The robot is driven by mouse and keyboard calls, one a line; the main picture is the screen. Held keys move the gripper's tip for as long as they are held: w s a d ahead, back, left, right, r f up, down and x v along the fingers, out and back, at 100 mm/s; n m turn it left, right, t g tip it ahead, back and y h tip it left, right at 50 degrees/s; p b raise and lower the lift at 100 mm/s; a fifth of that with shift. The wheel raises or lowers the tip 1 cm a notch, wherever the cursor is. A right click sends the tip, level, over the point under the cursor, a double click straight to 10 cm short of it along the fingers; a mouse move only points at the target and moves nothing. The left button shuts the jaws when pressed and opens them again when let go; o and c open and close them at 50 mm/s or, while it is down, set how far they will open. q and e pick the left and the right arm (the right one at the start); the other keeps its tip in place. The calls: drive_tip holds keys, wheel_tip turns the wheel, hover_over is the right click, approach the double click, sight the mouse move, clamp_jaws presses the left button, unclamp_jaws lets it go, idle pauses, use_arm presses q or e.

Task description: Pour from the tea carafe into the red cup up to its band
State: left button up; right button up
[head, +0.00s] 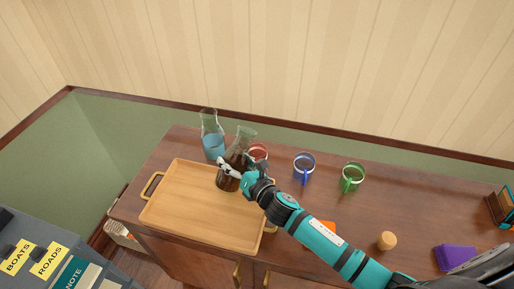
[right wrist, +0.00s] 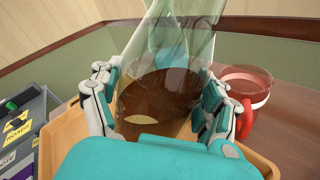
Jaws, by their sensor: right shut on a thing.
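The tea carafe (head: 232,165) is clear glass with brown tea in it. My right gripper (head: 233,172) is shut on it; in the right wrist view the fingers close on both sides of the carafe (right wrist: 158,95). The carafe looks slightly tilted in the head view and is over or beside the tray's back right corner; I cannot tell whether it touches anything below. The red cup (head: 259,150) stands just right of and behind it, partly hidden by my gripper. In the right wrist view the red cup (right wrist: 246,86) is right of the gripper. My left gripper is not in view.
A wooden tray (head: 185,215) with handles lies on the cabinet top. A carafe of blue liquid (head: 212,140) stands behind it. A blue cup (head: 304,168) and a green cup (head: 352,177) stand to the right. A cork-coloured piece (head: 387,240) and a purple block (head: 456,257) lie farther right.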

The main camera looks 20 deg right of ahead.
drive_tip(key=shift+w+d+r+m+p, duration=0.1)
drive_tip(key=shift+r+m+p, duration=0.1)
drive_tip(key=shift+m+p, duration=0.15)
drive_tip(key=shift+s+a+f+m+g+y+p, duration=0.2)
drive_tip(key=shift+a+f+m+g+y+p, duration=0.1)
drive_tip(key=shift+m, duration=0.55)
drive_tip(key=shift+a+f, duration=0.1)
drive_tip(key=shift+f, duration=0.05)
drive_tip(key=shift+s+a+f+m+g, duration=0.2)
drive_tip(key=shift+a+f+m+g, duration=0.15)
drive_tip(key=shift+m, duration=0.55)
drive_tip(key=shift+s+a+f+m+g+y, duration=0.2)
drive_tip(key=shift+f+m+y, duration=0.3)
drive_tip(key=shift+m, duration=0.5)
idle(0.9)
drive_tip(key=shift+w+d+r+m+y, duration=0.1)
drive_tip(key=shift+w+d+m+y, duration=0.2)
drive_tip(key=shift+d+m, duration=0.3)
idle(2.5)
drive_tip(key=shift+a+r+g, duration=0.1)
drive_tip(key=shift+r+g, duration=0.05)
drive_tip(key=shift+g, duration=0.1)
idle(0.5)
